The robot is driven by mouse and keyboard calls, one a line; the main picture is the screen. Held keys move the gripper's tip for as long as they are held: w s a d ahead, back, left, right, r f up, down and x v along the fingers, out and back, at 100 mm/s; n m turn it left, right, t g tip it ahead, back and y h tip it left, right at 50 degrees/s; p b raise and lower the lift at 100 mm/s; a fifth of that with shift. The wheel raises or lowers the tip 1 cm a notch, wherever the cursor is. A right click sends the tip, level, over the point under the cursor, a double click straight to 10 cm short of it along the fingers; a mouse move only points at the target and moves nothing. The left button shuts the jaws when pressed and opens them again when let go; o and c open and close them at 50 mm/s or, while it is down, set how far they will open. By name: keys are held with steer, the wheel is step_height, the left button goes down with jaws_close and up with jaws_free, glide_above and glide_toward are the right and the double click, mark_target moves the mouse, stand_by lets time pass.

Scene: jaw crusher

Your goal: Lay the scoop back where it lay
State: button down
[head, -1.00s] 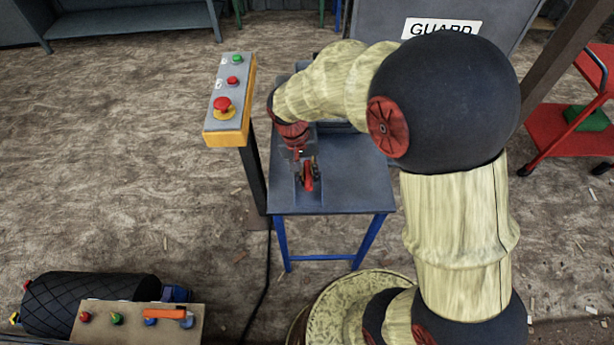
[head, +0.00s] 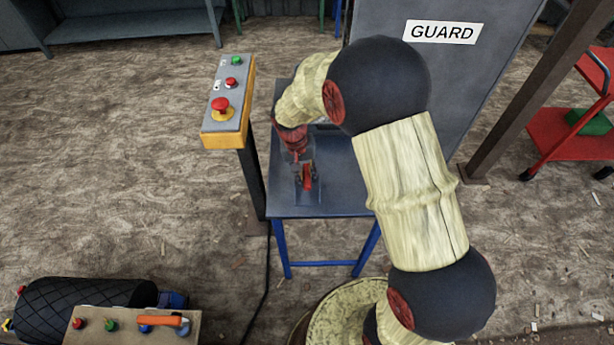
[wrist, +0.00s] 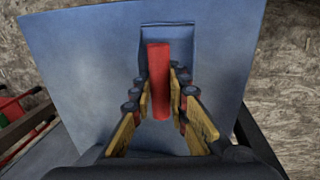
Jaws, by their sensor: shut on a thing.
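The scoop's red handle (wrist: 159,80) stands out between my fingers in the wrist view. My gripper (wrist: 160,92) is shut on it, with yellow-padded fingers on both sides. In the head view my gripper (head: 306,175) is low over the front part of the blue-grey table (head: 343,190), and the red handle (head: 308,183) shows between the fingers. A blue-grey rectangular shape (wrist: 170,34) lies beyond the handle in the wrist view; I cannot tell whether it is the scoop's pan or a marked place. Whether the scoop touches the table is unclear.
A control box (head: 227,103) with a red stop button stands on a post at the table's left. A large grey panel marked GUARD (head: 440,32) rises behind. A red trolley (head: 570,145) is at the right. A button panel (head: 130,325) is at the lower left.

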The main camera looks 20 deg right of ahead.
steer(key=shift+f, duration=0.15)
steer(key=c, duration=1.7)
jaws_free()
step_height(320, 180, up, 12)
steer(key=a+r+p, duration=0.1)
steer(key=a+p, duration=0.1)
steer(key=p, duration=0.1)
steer(key=s+d+r+n+t+y, duration=0.1)
steer(key=s+r, duration=0.3)
steer(key=r, duration=0.3)
steer(key=s+r+t, duration=0.2)
steer(key=s+r, duration=0.2)
steer(key=r, duration=0.2)
steer(key=shift+s+d+r+n+t+y, duration=0.15)
steer(key=shift+s+r+n+t, duration=0.6)
steer(key=shift+s, duration=1.75)
steer(key=shift+s+d+r+n+t+y, duration=0.1)
steer(key=shift+s+r+t+y, duration=0.15)
steer(key=shift+s+r, duration=1.65)
steer(key=shift+s+d+r+n+t+y, duration=0.1)
steer(key=shift+s+r+n+t, duration=0.45)
steer(key=shift+s, duration=2.5)
